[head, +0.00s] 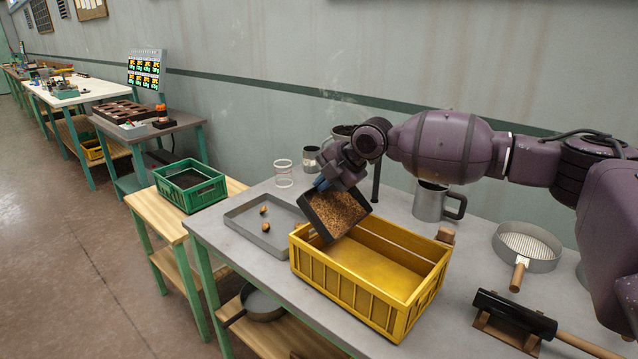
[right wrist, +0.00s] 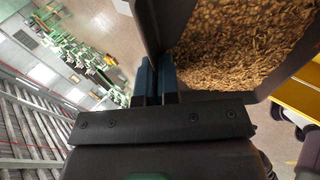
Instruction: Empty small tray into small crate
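My right gripper (head: 328,182) is shut on the wall of the small dark tray (head: 316,222), which holds a layer of brown grain-like bits (head: 338,211). The tray is tilted, over the left end of the yellow crate (head: 374,301). The visible part of the crate's floor is bare. In the right wrist view the blue fingertips (right wrist: 156,78) clamp the tray wall, and the bits (right wrist: 238,50) lie inside the tray. The small green crate (head: 190,184) stands on the wooden table at the left. My left gripper is not in view.
A glass (head: 284,174), a metal mug (head: 430,204), a round sieve (head: 527,246) and a black roller (head: 513,315) stand around the grey table.

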